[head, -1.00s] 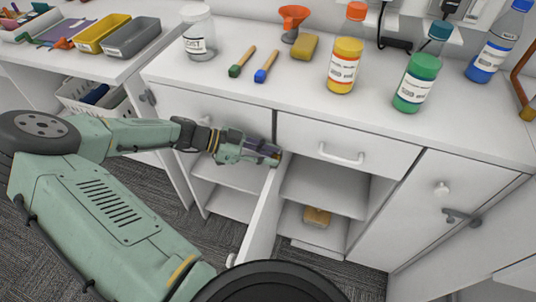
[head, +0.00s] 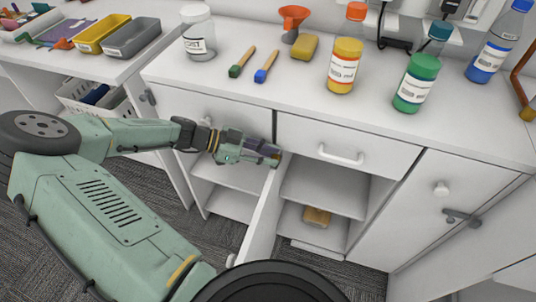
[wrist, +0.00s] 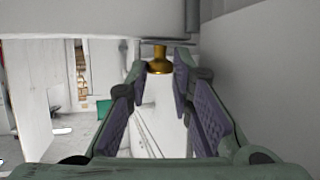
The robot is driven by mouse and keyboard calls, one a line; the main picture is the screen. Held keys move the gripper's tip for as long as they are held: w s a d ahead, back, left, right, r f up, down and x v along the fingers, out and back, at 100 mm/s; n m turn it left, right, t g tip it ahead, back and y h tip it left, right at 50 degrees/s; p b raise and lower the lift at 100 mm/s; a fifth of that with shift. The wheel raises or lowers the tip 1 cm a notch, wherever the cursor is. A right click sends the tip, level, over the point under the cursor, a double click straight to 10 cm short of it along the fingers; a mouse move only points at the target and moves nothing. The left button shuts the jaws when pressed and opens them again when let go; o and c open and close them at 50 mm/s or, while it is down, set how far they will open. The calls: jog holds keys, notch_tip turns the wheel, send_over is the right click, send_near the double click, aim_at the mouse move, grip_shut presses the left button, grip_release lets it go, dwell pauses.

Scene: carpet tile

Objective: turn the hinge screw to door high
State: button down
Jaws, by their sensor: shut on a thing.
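The hinge screw (wrist: 159,62) is a small brass-coloured knob in the wrist view, at the top edge of the open cabinet door. My gripper (wrist: 160,80) has its purple-padded fingers on either side of it, shut on it. In the head view my gripper (head: 276,158) is at the top of the open cabinet door (head: 262,215), just under the drawer front. The screw is hidden behind the fingers there. The door stands swung outward from the cabinet.
The open cabinet has shelves (head: 325,190) with a yellowish block (head: 317,217) on the lower one. A drawer with a white handle (head: 341,154) is right of my gripper.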

jog(key=shift+w+r, duration=0.2)
jog(key=shift+r, duration=0.05)
jog(key=c, duration=1.7)
grip_release()
jog(key=shift+o, duration=1.2)
jog(key=shift+s+a, duration=0.1)
jog(key=shift+s, duration=0.05)
jog(key=shift+f, duration=0.1)
jog(key=v, duration=0.8)
jog(key=shift+o, duration=0.2)
